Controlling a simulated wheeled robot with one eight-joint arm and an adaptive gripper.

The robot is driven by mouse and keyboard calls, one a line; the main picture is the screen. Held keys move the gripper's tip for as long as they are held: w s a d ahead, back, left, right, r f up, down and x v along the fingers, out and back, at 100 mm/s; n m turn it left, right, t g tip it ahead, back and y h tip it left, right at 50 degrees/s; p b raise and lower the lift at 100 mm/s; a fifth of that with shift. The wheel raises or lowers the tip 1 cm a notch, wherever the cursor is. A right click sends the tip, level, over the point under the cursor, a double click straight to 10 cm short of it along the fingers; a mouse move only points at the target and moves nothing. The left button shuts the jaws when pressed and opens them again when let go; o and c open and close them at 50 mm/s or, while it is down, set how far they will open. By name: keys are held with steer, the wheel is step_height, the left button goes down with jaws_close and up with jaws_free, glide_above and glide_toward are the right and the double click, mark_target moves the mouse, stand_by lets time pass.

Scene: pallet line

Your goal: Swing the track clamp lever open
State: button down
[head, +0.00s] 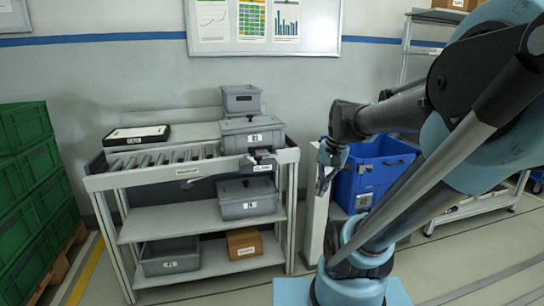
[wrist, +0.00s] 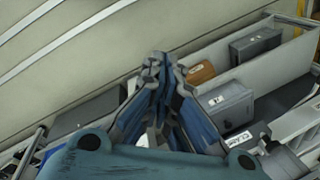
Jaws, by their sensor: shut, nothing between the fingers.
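The track clamp (head: 262,158) is a small dark fitting with a white label, at the right end of the front rail of the roller track (head: 180,160). Its lever is too small to make out clearly, so I cannot tell its angle. My gripper (head: 322,188) hangs to the right of the rack, apart from the clamp, with its fingers pointing down. In the wrist view my gripper (wrist: 155,62) has its blue-sided fingers together and empty.
A lidded grey bin (head: 252,135) stands on the track right behind the clamp. A black tray (head: 137,135) lies at the left. Lower shelves hold grey bins and a cardboard box (head: 244,244). A blue crate (head: 376,172) is behind my gripper. Green crates (head: 30,190) stand far left.

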steer(key=w+a+r+m+g+y, duration=0.1)
steer(key=w+a+r+m+y, duration=0.1)
steer(key=w, duration=0.7)
steer(key=w+a+r+m+g+y, duration=0.1)
steer(key=w+r+m, duration=0.3)
steer(key=w, duration=0.5)
steer(key=w+a+r+m+g+y, duration=0.1)
steer(key=w+a+r+m+y, duration=0.1)
steer(key=w, duration=0.7)
steer(key=shift+a+r+m+y, duration=0.3)
steer(key=shift+a+r+m, duration=0.45)
steer(key=shift+r+m, duration=0.35)
steer(key=shift+f, duration=0.25)
steer(key=a+r+x, duration=0.2)
steer(key=x, duration=1.1)
steer(key=shift+s, duration=0.35)
steer(key=shift+d, duration=0.15)
